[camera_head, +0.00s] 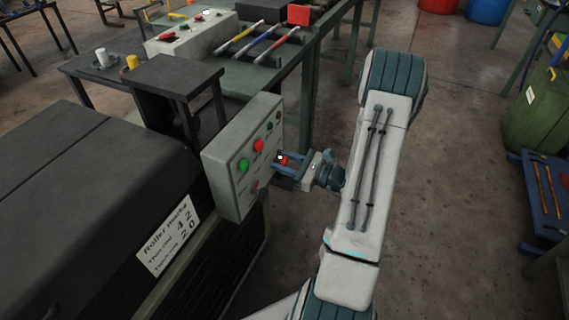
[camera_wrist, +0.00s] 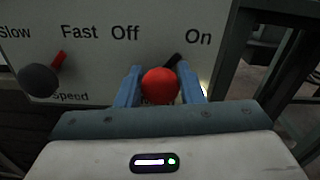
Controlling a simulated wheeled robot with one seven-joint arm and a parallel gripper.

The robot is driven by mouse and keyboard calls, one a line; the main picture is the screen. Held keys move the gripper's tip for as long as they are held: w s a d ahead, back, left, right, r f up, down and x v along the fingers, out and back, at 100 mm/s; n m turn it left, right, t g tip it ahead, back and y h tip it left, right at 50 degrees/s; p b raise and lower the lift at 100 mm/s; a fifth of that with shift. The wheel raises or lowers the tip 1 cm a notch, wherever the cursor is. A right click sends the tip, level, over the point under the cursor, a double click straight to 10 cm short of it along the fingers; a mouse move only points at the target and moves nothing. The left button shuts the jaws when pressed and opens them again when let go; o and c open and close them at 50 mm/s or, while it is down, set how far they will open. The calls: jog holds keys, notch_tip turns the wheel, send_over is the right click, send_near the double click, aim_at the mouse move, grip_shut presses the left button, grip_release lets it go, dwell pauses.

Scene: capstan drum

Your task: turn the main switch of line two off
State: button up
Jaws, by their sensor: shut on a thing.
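The grey control box (camera_head: 228,165) stands at the near machine's right end, with round green and red buttons on its face. My gripper (camera_head: 285,165) reaches it from the right, its blue fingers on the face. In the wrist view my gripper (camera_wrist: 160,88) is shut on a red round knob (camera_wrist: 160,84), one finger on each side. A black pointer (camera_wrist: 173,61) shows behind the knob and leans up and right, toward the word On. Off is printed to the upper left. The label below the knob is mostly hidden, so I cannot read which line it names.
A dark grey knob (camera_wrist: 38,80) with a red pointer, marked Slow, Fast and Speed, sits left on the panel. A second control box (camera_head: 192,38) and coloured-handled tools (camera_head: 262,42) lie on the back bench. A paper label (camera_head: 168,236) is on the machine.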

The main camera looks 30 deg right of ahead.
jog(key=n+b, duration=0.4)
jog(key=shift+f, duration=0.3)
jog(key=n+b, duration=0.5)
jog(key=b, duration=0.1)
jog(key=shift+f, duration=0.15)
jog(key=n+b, duration=0.5)
jog(key=b, duration=0.2)
jog(key=shift+s, duration=0.1)
jog(key=n+b, duration=0.2)
jog(key=b, duration=0.1)
jog(key=shift+b, duration=0.35)
jog(key=shift+r+n, duration=0.3)
jog(key=o, duration=0.9)
jog(key=shift+d, duration=0.1)
